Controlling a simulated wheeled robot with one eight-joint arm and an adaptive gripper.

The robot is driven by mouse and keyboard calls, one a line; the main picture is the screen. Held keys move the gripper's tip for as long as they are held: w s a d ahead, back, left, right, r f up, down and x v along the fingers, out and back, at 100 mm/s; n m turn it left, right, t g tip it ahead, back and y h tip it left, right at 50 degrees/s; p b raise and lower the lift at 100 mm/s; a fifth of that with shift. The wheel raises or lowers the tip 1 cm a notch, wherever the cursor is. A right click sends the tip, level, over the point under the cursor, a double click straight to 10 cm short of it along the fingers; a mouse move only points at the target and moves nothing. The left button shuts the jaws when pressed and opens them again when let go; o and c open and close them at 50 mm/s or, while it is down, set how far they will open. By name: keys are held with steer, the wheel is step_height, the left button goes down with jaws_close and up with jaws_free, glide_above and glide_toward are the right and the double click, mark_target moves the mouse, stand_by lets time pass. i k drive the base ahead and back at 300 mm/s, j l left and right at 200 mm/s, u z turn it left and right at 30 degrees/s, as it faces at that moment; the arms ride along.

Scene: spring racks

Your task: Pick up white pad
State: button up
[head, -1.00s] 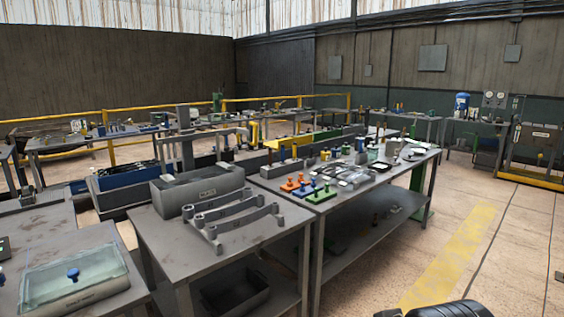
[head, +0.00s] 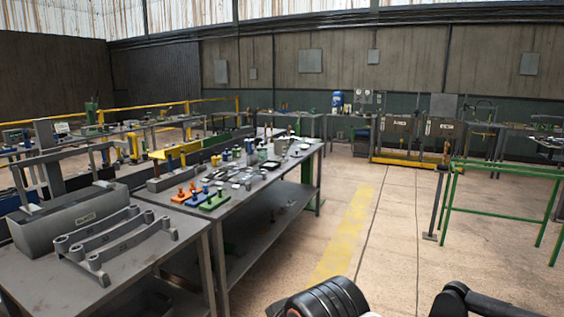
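I cannot make out a white pad for certain. Several small pale items (head: 262,167) lie among other parts on the far grey workbench (head: 268,190), too small to tell apart. Dark rounded parts of my own arm show at the bottom edge, right of the middle. My gripper's fingertips cannot be made out, so I cannot tell where it points or whether it holds anything.
A nearer bench (head: 35,285) carries a grey bin (head: 70,220) and grey brackets (head: 120,240). Blue, orange and green fixtures (head: 213,201) stand on the far bench. A green frame (head: 500,215) stands at right. The floor (head: 390,240) between is clear.

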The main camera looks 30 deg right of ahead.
mark_target(284, 160)
steer(key=i+l+z, duration=0.3)
steer(key=i+l, duration=0.15)
steer(key=i+l+z, duration=0.35)
steer(key=i, duration=0.15)
steer(key=i+l+z, duration=0.1)
steer(key=i+z, duration=0.2)
steer(key=i, duration=0.25)
steer(key=i+z, duration=0.3)
steer(key=i, duration=0.95)
steer(key=i+l+u, duration=0.1)
steer(key=i, duration=0.6)
steer(key=i+l, duration=0.1)
steer(key=i, duration=0.6)
steer(key=i+l+u, duration=0.1)
steer(key=i+u, duration=0.3)
steer(key=i+l+u, duration=0.35)
steer(key=i, duration=0.15)
steer(key=i+l+u, duration=0.4)
steer(key=j, duration=0.1)
